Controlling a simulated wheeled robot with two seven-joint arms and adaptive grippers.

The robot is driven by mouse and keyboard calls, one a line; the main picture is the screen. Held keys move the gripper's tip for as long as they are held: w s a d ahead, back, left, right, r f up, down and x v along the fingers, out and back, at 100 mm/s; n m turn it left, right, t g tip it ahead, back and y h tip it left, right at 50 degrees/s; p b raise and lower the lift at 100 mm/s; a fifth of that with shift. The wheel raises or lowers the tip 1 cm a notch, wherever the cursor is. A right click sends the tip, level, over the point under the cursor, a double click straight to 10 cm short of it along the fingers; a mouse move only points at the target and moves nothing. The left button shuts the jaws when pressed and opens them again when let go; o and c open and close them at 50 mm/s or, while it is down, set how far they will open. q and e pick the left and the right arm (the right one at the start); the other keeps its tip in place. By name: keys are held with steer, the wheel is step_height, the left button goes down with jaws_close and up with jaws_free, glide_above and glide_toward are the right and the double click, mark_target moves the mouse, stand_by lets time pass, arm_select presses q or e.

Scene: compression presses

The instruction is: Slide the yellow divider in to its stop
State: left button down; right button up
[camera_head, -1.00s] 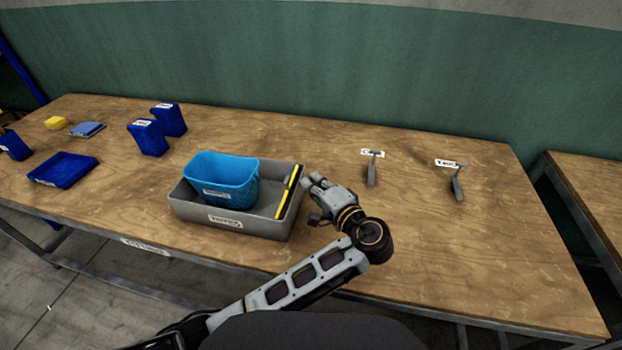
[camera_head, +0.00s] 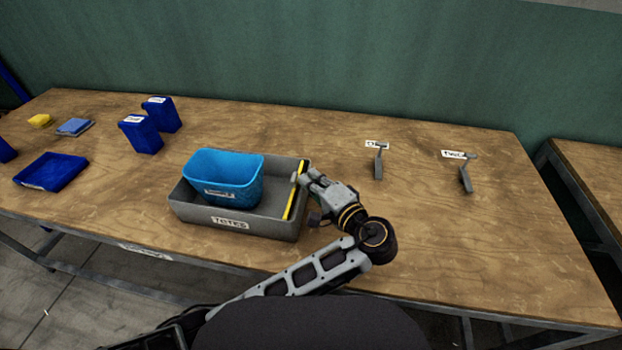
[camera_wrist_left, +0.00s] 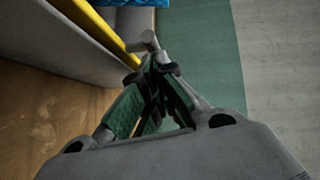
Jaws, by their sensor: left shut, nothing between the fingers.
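The yellow divider (camera_head: 289,205) is a long thin strip standing inside the grey tote (camera_head: 190,211), near its right wall. A light blue bin (camera_head: 222,178) stands in the tote to its left. My left gripper (camera_head: 301,180) is shut and empty, with its tips over the tote's right rim, by the divider. Whether they touch it is unclear. In the left wrist view the divider (camera_wrist_left: 98,28) runs along the upper left, and a small grey knob (camera_wrist_left: 148,42) shows just beyond the gripper's fingertips (camera_wrist_left: 160,70). My right gripper is not in view.
Dark blue containers (camera_head: 140,134) and a low blue tray (camera_head: 50,171) are at the left. Two grey levered pieces (camera_head: 378,162) (camera_head: 465,175) stand by labels at the right. The wood between is clear.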

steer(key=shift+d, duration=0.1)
arm_select(q)
steer(key=w+a+p, duration=0.1)
steer(key=a+p, duration=0.2)
steer(key=a, duration=0.4)
steer(key=shift+w+a, duration=0.25)
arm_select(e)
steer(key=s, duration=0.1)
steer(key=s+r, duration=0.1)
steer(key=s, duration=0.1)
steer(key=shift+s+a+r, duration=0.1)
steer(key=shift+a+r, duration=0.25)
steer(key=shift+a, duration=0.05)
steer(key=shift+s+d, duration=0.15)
